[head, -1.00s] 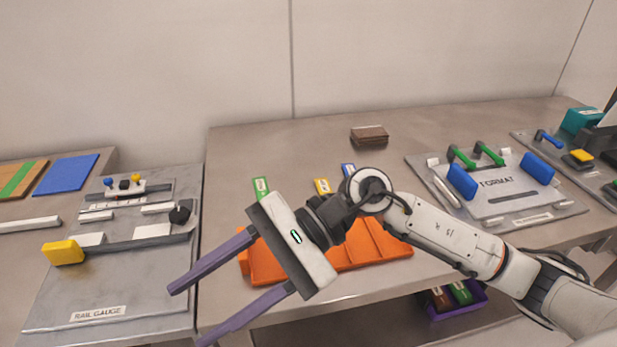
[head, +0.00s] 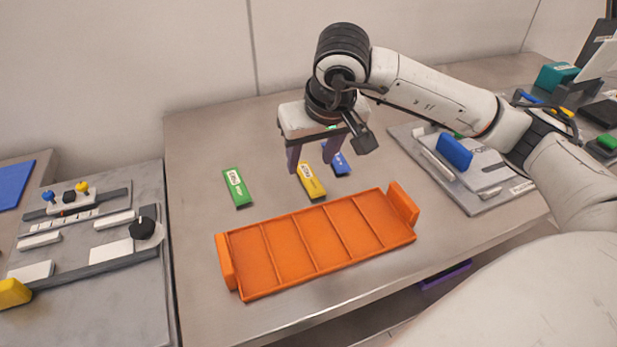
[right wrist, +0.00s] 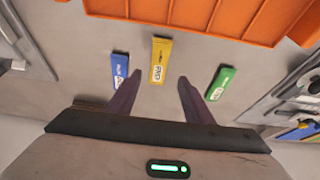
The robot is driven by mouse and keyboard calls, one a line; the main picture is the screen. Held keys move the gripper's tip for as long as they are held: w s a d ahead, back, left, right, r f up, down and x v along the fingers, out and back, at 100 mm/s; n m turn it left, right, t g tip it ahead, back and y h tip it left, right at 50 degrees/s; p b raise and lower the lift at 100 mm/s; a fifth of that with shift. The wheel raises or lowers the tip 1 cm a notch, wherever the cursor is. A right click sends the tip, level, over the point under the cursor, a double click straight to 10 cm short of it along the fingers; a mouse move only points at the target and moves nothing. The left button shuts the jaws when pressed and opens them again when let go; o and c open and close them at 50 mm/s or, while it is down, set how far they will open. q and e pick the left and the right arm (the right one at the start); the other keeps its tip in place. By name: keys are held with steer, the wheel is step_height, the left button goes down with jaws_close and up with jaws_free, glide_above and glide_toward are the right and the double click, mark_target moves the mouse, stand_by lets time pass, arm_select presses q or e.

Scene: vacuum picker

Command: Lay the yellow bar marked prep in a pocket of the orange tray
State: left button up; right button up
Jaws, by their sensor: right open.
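The yellow bar (head: 311,181) with a white label lies on the table behind the orange tray (head: 243,295), between a green bar and a blue bar. It also shows in the right wrist view (right wrist: 161,60), its label lettering too small to read surely. The tray has several pockets in a row, all empty. My right gripper (head: 312,167) is open and empty, pointing down above the table at the yellow bar's far end. In the right wrist view the bar lies ahead of and between the open fingers (right wrist: 157,90), not gripped. My left gripper is not in view.
A green bar (head: 237,188) lies left of the yellow one, a blue bar (head: 340,164) close on its right. A grey rail gauge board (head: 120,280) stands at left, a fixture plate (head: 470,200) at right. The table left of the tray is clear.

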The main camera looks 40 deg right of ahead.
mark_target(307, 173)
steer(key=x, duration=0.4)
steer(key=shift+s+d, duration=0.1)
steer(key=shift+d, duration=0.05)
steer(key=shift+w+f, duration=0.2)
steer(key=shift+f, duration=0.2)
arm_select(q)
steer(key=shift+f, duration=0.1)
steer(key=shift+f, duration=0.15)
arm_select(e)
steer(key=shift+f, duration=0.1)
jaws_close()
steer(key=shift+r, duration=0.3)
step_height(307, 173, up, 9)
steer(key=s+a+f+n, duration=0.1)
steer(key=s+a, duration=0.1)
steer(key=a, duration=0.1)
steer(key=s+a+f+p, duration=0.1)
steer(key=s+a, duration=0.1)
steer(key=a, duration=0.1)
steer(key=s+a+f+n+y+p, duration=0.1)
steer(key=s+a, duration=0.1)
steer(key=a, duration=0.2)
steer(key=shift+n, duration=0.3)
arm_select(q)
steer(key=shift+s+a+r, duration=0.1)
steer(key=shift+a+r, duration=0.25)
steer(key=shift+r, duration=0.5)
arm_select(e)
steer(key=shift+f, duration=0.1)
